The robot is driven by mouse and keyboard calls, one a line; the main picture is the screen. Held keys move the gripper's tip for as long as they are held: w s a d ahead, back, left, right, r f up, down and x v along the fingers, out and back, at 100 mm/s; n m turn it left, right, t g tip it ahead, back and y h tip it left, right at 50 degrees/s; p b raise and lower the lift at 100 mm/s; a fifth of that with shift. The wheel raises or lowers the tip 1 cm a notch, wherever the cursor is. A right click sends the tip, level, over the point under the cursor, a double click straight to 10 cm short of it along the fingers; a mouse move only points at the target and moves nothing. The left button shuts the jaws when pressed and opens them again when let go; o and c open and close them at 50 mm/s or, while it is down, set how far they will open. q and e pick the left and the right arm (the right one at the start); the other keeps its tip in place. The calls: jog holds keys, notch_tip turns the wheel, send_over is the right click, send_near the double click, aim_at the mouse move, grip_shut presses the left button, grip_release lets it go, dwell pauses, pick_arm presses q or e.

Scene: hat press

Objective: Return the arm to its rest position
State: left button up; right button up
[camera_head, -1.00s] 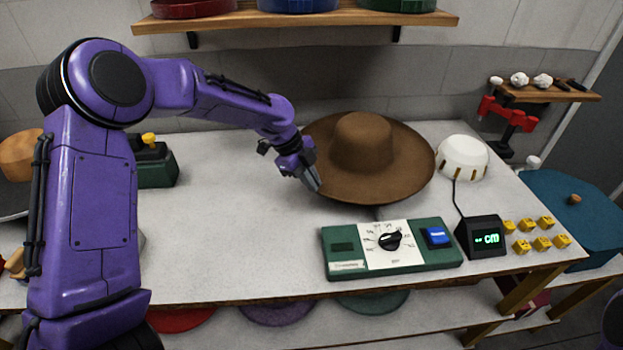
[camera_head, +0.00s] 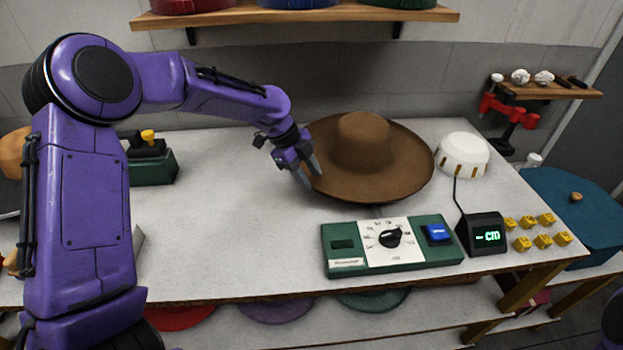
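My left gripper (camera_head: 306,178) is at the left edge of the brown wide-brimmed hat (camera_head: 366,150), above the white table. Its two fingers point down and stand apart, with nothing seen between them. One finger overlaps the hat brim in the picture; I cannot tell whether it touches. My purple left arm comes in from the left and bends over the table. My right gripper is not in view; only a bit of dark purple shows at the lower right edge.
A green control panel (camera_head: 460,252) with a dial stands at the table's front, beside a small display (camera_head: 482,234) and yellow cubes (camera_head: 523,243). A white dome (camera_head: 462,155) is right of the hat. A green box (camera_head: 153,166) is at the left. The table's middle left is clear.

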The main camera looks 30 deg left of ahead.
pick_arm(q)
jog(key=v, duration=0.9)
